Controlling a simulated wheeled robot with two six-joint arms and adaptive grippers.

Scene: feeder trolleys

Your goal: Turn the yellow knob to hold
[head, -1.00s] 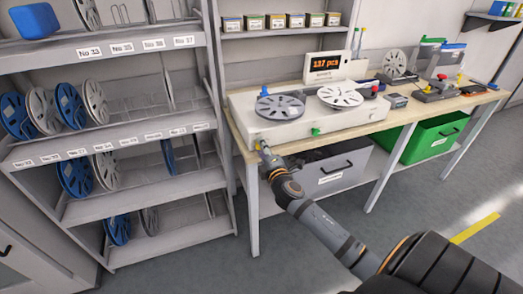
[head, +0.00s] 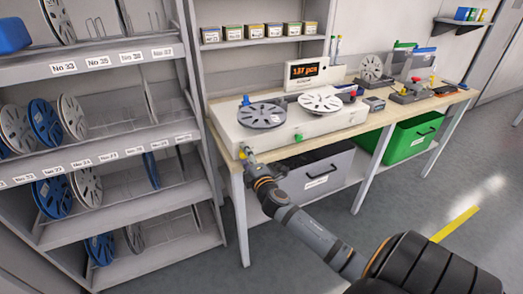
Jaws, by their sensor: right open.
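The yellow knob (head: 243,152) is small and sits low at the left end of the front face of the white counting machine (head: 310,128). My right gripper (head: 247,158) is at the knob, its fingertips very close to it or around it; at this size I cannot tell whether they touch. The gripper is open. The knob's marking and exact angle are too small to read. The machine's display (head: 305,70) reads 137 pcs in orange. My left gripper is not in view.
A grey reel (head: 262,115) and a white reel (head: 320,103) lie on the machine. A green button (head: 298,137) is on its front. A shelf rack (head: 110,163) with reels stands close on the left. A grey bin (head: 318,176) and a green bin (head: 412,140) sit under the bench.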

